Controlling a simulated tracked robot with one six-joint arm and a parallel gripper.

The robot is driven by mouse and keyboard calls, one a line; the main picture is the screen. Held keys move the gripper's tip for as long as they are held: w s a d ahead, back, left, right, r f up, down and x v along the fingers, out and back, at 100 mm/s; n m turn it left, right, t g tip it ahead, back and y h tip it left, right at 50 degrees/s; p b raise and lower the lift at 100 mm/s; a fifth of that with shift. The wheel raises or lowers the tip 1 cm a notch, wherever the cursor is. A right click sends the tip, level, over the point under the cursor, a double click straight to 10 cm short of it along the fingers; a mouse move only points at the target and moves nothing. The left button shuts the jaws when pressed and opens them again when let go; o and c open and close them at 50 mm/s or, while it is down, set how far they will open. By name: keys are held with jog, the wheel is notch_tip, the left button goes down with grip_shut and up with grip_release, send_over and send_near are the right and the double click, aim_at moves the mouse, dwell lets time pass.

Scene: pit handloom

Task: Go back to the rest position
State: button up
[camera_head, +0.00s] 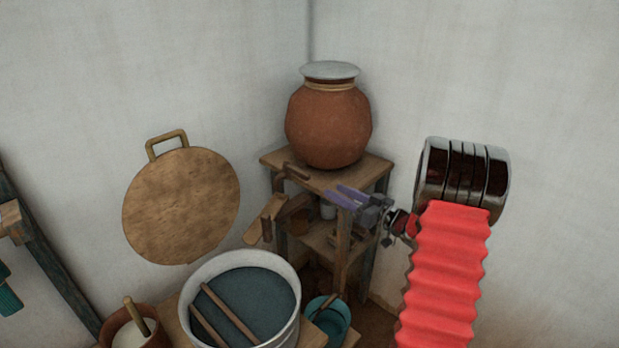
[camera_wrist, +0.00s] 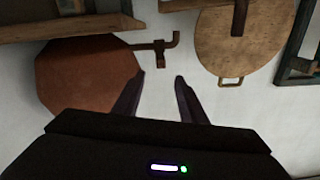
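My gripper (camera_head: 340,197) points left in the head view, in front of the wooden stand's top. In the wrist view its two dark fingers (camera_wrist: 160,80) are apart, with only pale wall seen between them. It holds nothing. My red bellows-covered arm comes up from the lower right.
A clay pot (camera_head: 328,124) with a pale lid stands on the wooden stand (camera_head: 374,170) behind my gripper. A round board (camera_head: 181,207) is at the left wall. Below are a white tub (camera_head: 262,290) of dark liquid with sticks and a teal bucket (camera_head: 328,320). Upper right is bare wall.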

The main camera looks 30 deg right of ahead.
jog(key=w+a+r+h, duration=0.2)
jog(key=w+r+h, duration=0.2)
jog(key=r, duration=0.1)
jog(key=s+a+r+m+g+h, duration=0.2)
jog(key=s+a+r+g+h, duration=0.25)
jog(key=a+r, duration=0.4)
jog(key=s+a+f+g+y, duration=0.1)
jog(key=s+a+f+g, duration=0.1)
jog(key=s+a, duration=0.9)
jog(key=s+a+f+g+y, duration=0.2)
jog(key=s+a+g, duration=0.3)
jog(key=s+a, duration=0.6)
jog(key=s, duration=0.7)
jog(key=shift+s+f+n, duration=0.25)
jog(key=shift+s+n, duration=0.05)
jog(key=shift+s, duration=0.05)
jog(key=shift+d, duration=0.1)
jog(key=shift+c, duration=0.3)
